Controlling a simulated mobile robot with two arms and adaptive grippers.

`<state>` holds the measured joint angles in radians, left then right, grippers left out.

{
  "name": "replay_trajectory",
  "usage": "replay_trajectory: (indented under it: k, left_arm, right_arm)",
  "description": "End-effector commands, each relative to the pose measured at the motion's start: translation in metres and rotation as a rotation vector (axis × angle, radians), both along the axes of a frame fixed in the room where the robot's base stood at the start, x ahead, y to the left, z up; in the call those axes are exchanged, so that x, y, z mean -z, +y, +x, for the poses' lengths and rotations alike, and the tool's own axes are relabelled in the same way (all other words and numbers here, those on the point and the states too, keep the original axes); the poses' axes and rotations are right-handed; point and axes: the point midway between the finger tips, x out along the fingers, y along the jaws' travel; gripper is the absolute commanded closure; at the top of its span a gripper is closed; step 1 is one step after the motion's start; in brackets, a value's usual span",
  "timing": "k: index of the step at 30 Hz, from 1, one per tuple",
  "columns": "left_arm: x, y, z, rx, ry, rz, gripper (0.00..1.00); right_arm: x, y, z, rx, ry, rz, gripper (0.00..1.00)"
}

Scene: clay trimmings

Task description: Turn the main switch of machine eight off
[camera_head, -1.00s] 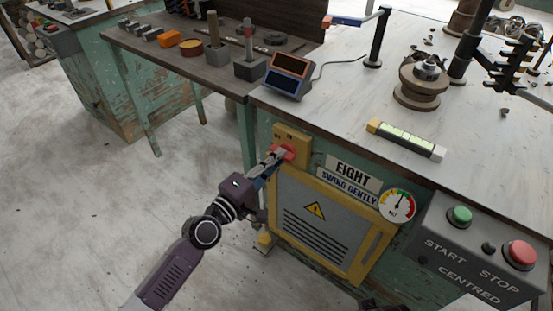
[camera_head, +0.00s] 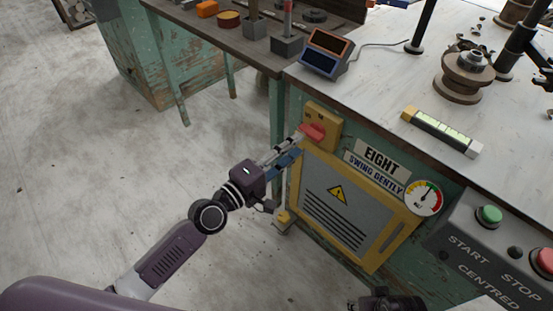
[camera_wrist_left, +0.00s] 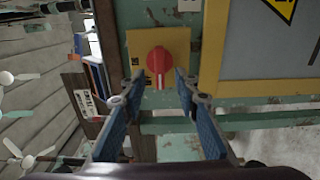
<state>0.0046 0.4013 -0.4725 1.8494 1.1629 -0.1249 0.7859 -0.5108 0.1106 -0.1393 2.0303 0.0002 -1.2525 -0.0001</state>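The main switch is a red rotary knob (camera_head: 312,133) on a yellow plate (camera_head: 332,131), at the upper left of machine eight's green front. The plate's small marks are too small to read. In the left wrist view the knob (camera_wrist_left: 160,61) shows a white line pointing down the picture. My left gripper (camera_head: 294,143) is just in front of the knob. Its blue fingers (camera_wrist_left: 157,90) are spread, one to each side of the knob, with nothing held. A dark part at the bottom edge looks like my right gripper (camera_head: 378,302), mostly cut off.
The EIGHT label (camera_head: 381,160), a gauge (camera_head: 424,198) and a yellow-framed vented panel (camera_head: 350,212) are right of and below the switch. A control box with a green button (camera_head: 489,215) and a red button (camera_head: 544,260) is at right. Open floor lies left.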

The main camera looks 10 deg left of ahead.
Motion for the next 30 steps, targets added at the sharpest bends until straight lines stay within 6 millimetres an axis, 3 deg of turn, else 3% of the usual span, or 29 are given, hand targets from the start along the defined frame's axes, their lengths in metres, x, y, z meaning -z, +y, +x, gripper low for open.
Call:
replay_trajectory:
  k: [4,12,30]
  left_arm:
    - [0.001,0.018,-0.026,0.002,0.002,0.004,0.71]
    - [0.001,0.037,-0.052,0.001,0.001,0.002,0.71]
    - [0.0,0.043,-0.059,0.0,0.0,-0.001,0.71]
  right_arm:
    - [0.0,0.0,0.0,0.0,0.0,0.0,0.6]
    - [0.0,0.0,-0.001,0.0,0.0,0.0,0.6]
    - [0.0,0.0,-0.001,0.0,0.0,0.0,0.6]
